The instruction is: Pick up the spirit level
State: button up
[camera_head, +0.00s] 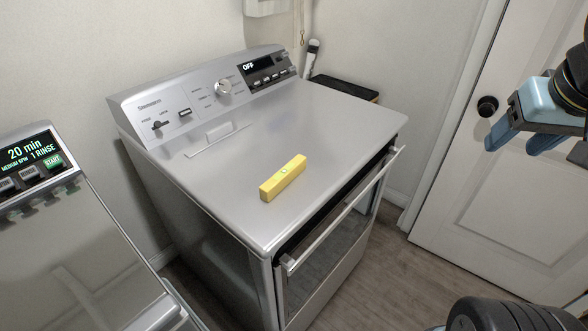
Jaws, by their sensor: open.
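The spirit level (284,178) is a short yellow bar with a small greenish vial on its top. It lies flat on the grey metal top of the front-panelled appliance (335,125), near its front edge. My gripper (510,145) is at the right edge of the view, with blue fingers pointing down and to the left. It is open and empty, well to the right of the spirit level and apart from it. Part of my gripper and arm is cut off by the picture's edge.
A control panel with a knob (223,87) rises at the appliance's back. A handle bar (340,212) sticks out along its front. Another appliance with a lit display (30,153) stands at left. A white door (505,200) is at right. The top around the level is clear.

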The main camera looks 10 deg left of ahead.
jog(key=w+a+f+n+g+h, duration=0.3)
jog(key=w+a+f+n, duration=0.1)
jog(key=a+n, duration=0.55)
jog(key=n+t+h, duration=0.2)
jog(key=n+t, duration=0.8)
jog(key=n, duration=1.1)
send_near(274, 180)
jog(key=x, duration=0.5)
jog(key=shift+w+a, duration=0.15)
jog(key=shift+a, duration=0.1)
jog(key=shift+d+x, duration=0.15)
jog(key=shift+x, duration=1.3)
jog(key=shift+d+x, duration=0.1)
jog(key=shift+x, duration=1.3)
jog(key=shift+c, duration=0.4)
jog(key=c, duration=1)
